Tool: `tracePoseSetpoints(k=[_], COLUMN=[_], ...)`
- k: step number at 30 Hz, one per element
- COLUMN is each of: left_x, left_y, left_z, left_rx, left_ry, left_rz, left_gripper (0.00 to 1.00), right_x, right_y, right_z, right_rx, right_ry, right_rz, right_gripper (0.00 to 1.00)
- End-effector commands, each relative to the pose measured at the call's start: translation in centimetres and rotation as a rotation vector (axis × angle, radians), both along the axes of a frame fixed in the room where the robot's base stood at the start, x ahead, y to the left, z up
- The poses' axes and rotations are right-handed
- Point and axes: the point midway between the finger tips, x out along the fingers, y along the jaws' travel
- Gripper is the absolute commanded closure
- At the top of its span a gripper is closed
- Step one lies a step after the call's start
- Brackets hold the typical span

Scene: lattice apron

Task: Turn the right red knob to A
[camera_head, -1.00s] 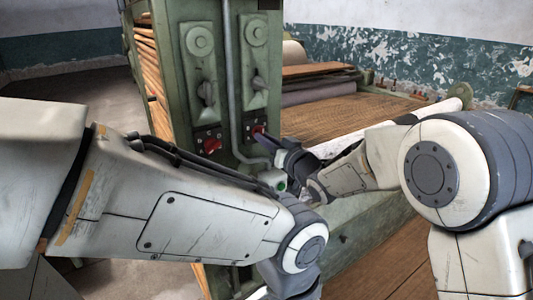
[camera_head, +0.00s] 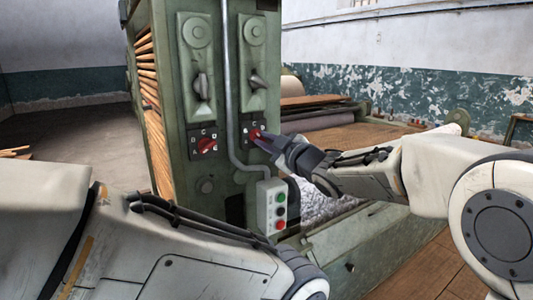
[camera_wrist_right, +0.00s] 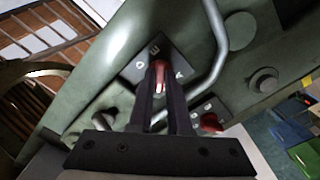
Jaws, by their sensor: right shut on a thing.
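The right red knob (camera_head: 256,133) sits on a small dark lettered plate on the green machine's front. My right gripper (camera_head: 264,141) reaches it from the right. In the right wrist view, the two dark fingers of my right gripper (camera_wrist_right: 160,88) are shut on the right red knob (camera_wrist_right: 160,72), one on each side. Letters show on the plate around it, but I cannot tell which one the knob points at. The left red knob (camera_head: 207,146) is on its own plate and is untouched. My left gripper is out of view; only its arm shows at lower left.
A grey conduit (camera_head: 229,90) runs down between the knob columns. Grey levers (camera_head: 203,88) are above. A roller bed (camera_head: 345,135) extends right.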

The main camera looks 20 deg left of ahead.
Motion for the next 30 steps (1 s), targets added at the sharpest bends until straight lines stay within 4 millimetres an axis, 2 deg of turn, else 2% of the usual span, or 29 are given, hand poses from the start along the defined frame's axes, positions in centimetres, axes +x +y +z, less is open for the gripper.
tracePoseSetpoints(k=[1, 9, 30], left_x=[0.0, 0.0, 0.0], left_y=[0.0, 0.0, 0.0], left_z=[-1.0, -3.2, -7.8], left_rx=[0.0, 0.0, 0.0], left_ry=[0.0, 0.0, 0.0], left_rz=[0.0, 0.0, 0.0], left_gripper=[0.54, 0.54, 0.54], right_x=[-0.2, -0.2, -0.2], right_y=[0.2, 0.2, 0.3], right_z=[0.0, 0.1, 0.4], right_rx=[-0.022, -0.178, -0.585], right_ry=[-0.045, -0.248, -0.771], right_rz=[0.006, 0.006, 0.006], right_gripper=[1.0, 1.0, 1.0])
